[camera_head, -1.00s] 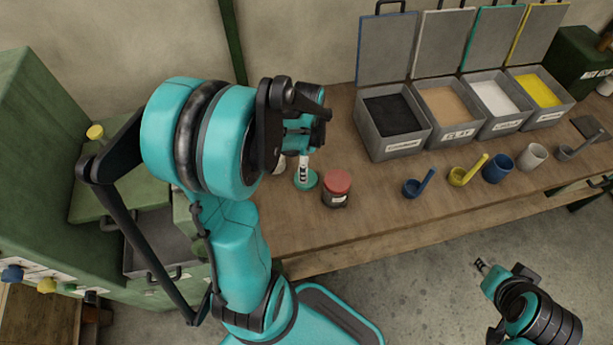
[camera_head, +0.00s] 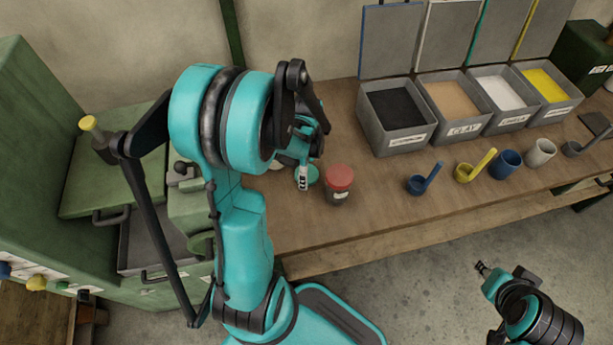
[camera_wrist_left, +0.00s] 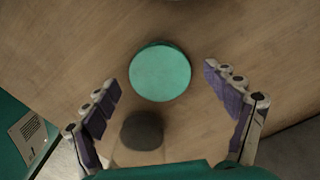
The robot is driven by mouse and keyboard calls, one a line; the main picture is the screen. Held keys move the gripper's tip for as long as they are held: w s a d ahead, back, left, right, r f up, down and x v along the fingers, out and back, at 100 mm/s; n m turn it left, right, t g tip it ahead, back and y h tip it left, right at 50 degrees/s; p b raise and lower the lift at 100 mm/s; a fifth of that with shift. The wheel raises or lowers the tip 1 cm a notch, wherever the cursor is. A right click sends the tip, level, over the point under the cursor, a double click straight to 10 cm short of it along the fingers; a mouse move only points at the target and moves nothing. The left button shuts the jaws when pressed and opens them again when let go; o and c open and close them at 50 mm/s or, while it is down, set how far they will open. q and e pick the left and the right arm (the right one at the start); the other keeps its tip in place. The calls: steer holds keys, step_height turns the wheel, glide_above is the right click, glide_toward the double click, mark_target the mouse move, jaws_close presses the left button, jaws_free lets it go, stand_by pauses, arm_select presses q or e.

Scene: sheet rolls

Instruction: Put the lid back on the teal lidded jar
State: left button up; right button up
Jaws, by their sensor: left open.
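A round teal disc, seemingly the teal lid (camera_wrist_left: 160,73), lies flat below my left gripper in the left wrist view. In the head view its edge (camera_head: 314,175) shows just left of the red-topped jar. I cannot tell whether it rests on the table or on something. My left gripper (camera_wrist_left: 161,80) is open, with its fingers spread on either side of the disc and not visibly touching it. In the head view the left fingertip (camera_head: 303,180) overlaps the disc. An open teal jar body is not clearly seen; my left arm hides part of the table. My right gripper (camera_head: 482,268) hangs over the floor.
A dark jar with a red lid (camera_head: 339,178) stands close right of the disc. Small cups (camera_head: 506,164) and scoops (camera_head: 475,167) stand further right, before open grey bins (camera_head: 405,143). A dark round patch (camera_wrist_left: 142,130) lies near the disc. Green cabinets (camera_head: 40,150) stand left.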

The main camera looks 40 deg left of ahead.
arm_select(q)
steer(key=shift+f, duration=0.2)
steer(key=c, duration=1)
step_height(320, 180, up, 10)
steer(key=p, duration=0.4)
